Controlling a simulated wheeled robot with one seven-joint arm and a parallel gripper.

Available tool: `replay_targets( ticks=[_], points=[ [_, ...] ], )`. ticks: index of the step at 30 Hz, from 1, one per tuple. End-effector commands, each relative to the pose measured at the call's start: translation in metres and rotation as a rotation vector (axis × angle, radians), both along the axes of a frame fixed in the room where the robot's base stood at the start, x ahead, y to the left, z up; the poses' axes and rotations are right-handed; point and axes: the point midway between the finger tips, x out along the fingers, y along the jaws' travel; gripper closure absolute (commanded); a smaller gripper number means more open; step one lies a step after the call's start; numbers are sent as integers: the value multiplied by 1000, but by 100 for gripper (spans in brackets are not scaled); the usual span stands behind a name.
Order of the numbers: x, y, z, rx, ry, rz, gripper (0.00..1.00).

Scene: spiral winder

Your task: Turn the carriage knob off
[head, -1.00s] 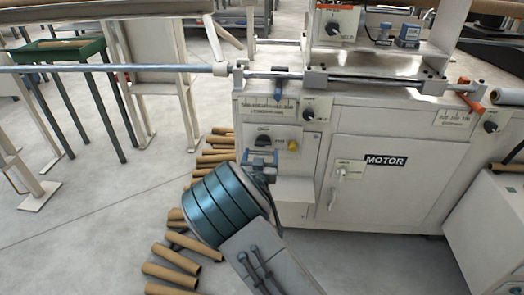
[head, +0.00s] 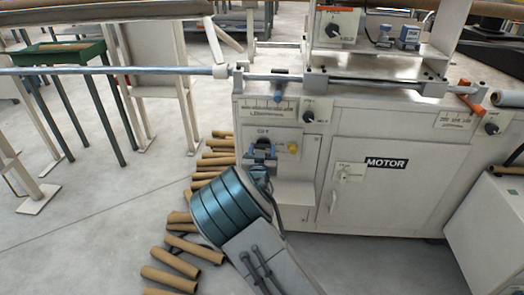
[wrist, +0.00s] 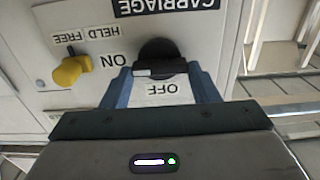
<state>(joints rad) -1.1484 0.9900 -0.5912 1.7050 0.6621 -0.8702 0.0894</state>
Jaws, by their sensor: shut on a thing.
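The carriage knob (wrist: 160,58) is black and sits on the white panel under the "CARRIAGE" label, which appears upside down in the wrist view. An "ON" label (wrist: 113,60) lies to its left and an "OFF" label (wrist: 163,88) lies just below it there. The knob's bar lies about level, with a pale mark at its left end, on the "ON" side. My gripper (wrist: 158,75) has its blue fingers on both sides of the bar and is shut on it. In the head view my gripper (head: 263,152) is at the panel and partly hides the knob.
A yellow knob (wrist: 70,71) marked "HELD FREE" is close beside it on the same panel. A white ledge (head: 295,192) juts out below and right. Brown tubes (head: 182,243) lie on the floor at left. A long metal shaft (head: 120,70) runs above.

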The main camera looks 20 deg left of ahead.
Motion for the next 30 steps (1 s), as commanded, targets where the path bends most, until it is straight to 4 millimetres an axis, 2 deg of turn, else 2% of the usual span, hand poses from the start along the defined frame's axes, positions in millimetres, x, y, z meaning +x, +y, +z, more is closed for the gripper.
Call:
replay_targets(
  ticks=[11, 30],
  points=[
    [-1, 1, 0, -115, -28, 1, 68],
    [-2, 4, -1, -680, -163, 2, 68]
  ],
)
